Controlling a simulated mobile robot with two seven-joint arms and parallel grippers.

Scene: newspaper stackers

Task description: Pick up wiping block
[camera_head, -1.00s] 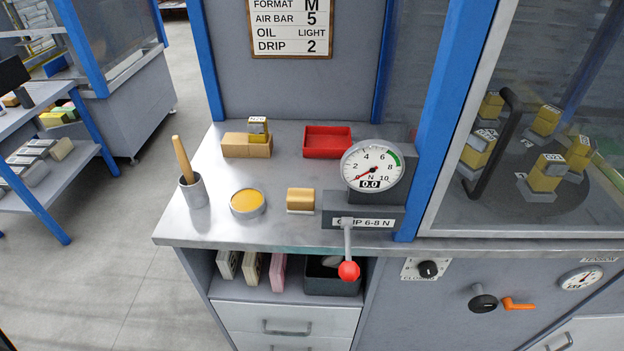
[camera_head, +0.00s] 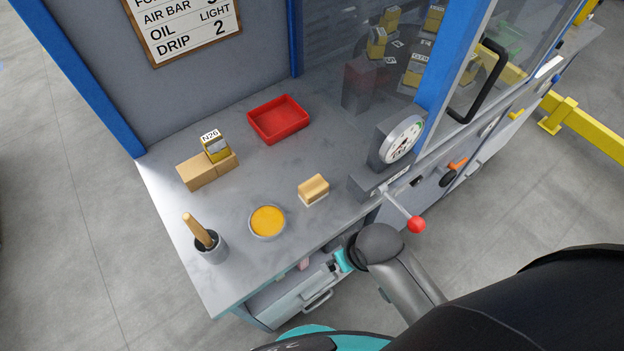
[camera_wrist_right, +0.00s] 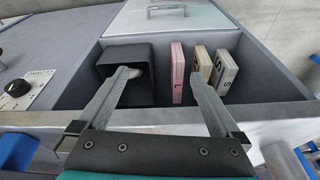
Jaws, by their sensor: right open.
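The wiping block, which I take to be the small tan-topped block with a pale underside (camera_head: 313,189), rests on the grey counter (camera_head: 285,170), right of a round dish of yellow stuff (camera_head: 267,221). Nothing is touching it. My right gripper (camera_head: 331,266) is below and in front of the counter's front edge, partly hidden by its own arm. The block is not visible in that view. My left gripper is not in view.
The shelf holds a dark bin (camera_wrist_right: 126,60) and upright slabs (camera_wrist_right: 201,70).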

